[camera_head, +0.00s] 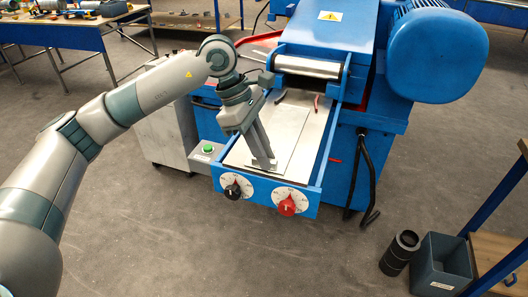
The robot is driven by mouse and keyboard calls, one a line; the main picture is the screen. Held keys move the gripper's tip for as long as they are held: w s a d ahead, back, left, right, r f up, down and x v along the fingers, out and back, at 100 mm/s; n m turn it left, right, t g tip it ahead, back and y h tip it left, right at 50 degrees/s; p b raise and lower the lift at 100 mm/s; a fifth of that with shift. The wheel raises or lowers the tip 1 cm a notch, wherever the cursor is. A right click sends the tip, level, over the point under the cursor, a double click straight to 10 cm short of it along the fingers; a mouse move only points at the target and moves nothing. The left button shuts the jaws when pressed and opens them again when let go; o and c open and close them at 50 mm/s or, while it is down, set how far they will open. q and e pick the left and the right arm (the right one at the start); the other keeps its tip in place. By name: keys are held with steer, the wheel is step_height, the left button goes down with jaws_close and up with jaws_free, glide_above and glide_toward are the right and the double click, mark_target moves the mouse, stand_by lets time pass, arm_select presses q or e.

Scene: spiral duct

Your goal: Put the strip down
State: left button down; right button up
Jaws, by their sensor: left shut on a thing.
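The strip (289,129) is a thin, flat, pale metal sheet. It lies over, or just above, the metal bed (243,155) of the blue machine; I cannot tell whether it touches. My left gripper (262,163) points down over the front part of the bed, shut on the strip near its front end. The fingers hide part of the strip's left side. A steel roller (308,67) sits at the back of the bed. My right gripper is not in view.
A black knob (232,190) and a red knob (288,205) are on the machine's front panel. A green button box (207,151) is at left. A grey bin (441,264) and a black cylinder (400,252) stand on the floor at right. The front floor is clear.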

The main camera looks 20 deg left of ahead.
arm_select(q)
steer(key=shift+f, duration=0.15)
steer(key=c, duration=1.7)
jaws_free()
steer(key=shift+c, duration=0.2)
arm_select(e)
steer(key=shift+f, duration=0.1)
arm_select(q)
steer(key=shift+r, duration=0.25)
steer(key=shift+a+r, duration=0.25)
steer(key=shift+r, duration=0.05)
steer(key=b+v, duration=0.2)
steer(key=v, duration=0.3)
steer(key=shift+r, duration=0.15)
steer(key=shift+b+v, duration=0.55)
steer(key=shift+v, duration=2.4)
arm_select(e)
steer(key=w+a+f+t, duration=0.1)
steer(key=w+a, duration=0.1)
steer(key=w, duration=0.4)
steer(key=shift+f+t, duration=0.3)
arm_select(q)
steer(key=shift+d, duration=0.1)
